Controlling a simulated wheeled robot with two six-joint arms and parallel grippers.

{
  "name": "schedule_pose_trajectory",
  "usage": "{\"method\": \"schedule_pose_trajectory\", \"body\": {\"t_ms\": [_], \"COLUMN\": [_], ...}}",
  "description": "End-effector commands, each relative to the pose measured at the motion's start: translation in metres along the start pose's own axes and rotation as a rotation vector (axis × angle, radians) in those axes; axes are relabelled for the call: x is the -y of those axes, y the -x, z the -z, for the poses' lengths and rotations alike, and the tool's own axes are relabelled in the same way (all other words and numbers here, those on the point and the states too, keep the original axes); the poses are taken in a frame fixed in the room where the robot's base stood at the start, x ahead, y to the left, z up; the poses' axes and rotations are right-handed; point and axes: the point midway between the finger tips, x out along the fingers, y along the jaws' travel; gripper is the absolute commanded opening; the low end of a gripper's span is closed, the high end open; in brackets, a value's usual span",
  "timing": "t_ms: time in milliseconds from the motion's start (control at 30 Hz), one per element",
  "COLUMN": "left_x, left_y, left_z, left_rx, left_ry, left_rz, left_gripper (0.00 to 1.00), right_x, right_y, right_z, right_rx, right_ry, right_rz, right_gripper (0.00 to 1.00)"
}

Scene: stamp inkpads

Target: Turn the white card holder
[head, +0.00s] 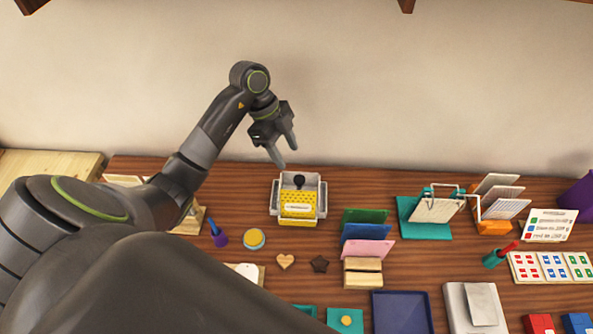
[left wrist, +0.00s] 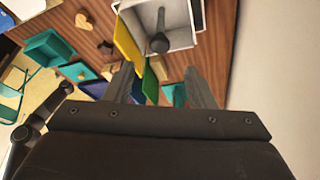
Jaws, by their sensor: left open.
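A white box-like holder (head: 322,203) stands at the back middle of the table with a yellow dotted card (head: 297,206) at its front and a black-knobbed stamp (head: 299,181) inside. It also shows in the left wrist view (left wrist: 183,38), at the top. Cards stand in a wire rack on a teal base (head: 428,230) to the right; I cannot tell which one the task's card holder is. My left gripper (head: 286,156) is open and empty, fingers pointing down, just above and behind the white box. Its spread fingers show in the left wrist view (left wrist: 160,85). My right gripper is not in view.
Green, blue and pink cards (head: 367,232) stand in a wooden block right of the box. An orange holder (head: 493,227) with white cards stands farther right. A round yellow-topped tin (head: 254,239) and a wooden heart (head: 285,262) lie in front. The wall is close behind.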

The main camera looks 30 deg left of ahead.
Motion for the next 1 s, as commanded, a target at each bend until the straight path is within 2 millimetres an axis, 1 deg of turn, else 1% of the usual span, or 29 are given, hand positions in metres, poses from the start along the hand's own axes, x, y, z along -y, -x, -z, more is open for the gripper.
{"method": "schedule_pose_trajectory", "body": {"t_ms": [33,200,300,400,600,800,833,1000], "left_x": [-0.001,-0.001,0.000,0.000,0.000,0.000,0.000,0.000], "left_y": [-0.012,-0.046,-0.062,-0.073,-0.082,-0.082,-0.082,-0.082], "left_z": [0.002,0.001,0.001,0.000,0.000,0.000,0.000,0.000], "left_rx": [-0.006,-0.004,-0.002,-0.002,0.001,0.001,0.001,0.001], "left_ry": [0.003,0.002,0.002,0.002,0.000,0.000,0.000,0.000], "left_rz": [-0.004,-0.003,-0.003,-0.001,0.001,0.001,0.001,0.001], "left_gripper": [0.50,0.50,0.50,0.50,0.50,0.50,0.49,0.27], "right_x": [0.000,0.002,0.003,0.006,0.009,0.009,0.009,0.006], "right_y": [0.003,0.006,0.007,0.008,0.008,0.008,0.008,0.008], "right_z": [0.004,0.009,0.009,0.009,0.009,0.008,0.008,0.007], "right_rx": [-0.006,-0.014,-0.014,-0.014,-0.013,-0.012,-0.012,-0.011], "right_ry": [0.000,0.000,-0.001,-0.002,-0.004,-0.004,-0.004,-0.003], "right_rz": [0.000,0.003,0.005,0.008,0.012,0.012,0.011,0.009], "right_gripper": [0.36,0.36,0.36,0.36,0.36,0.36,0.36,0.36]}}
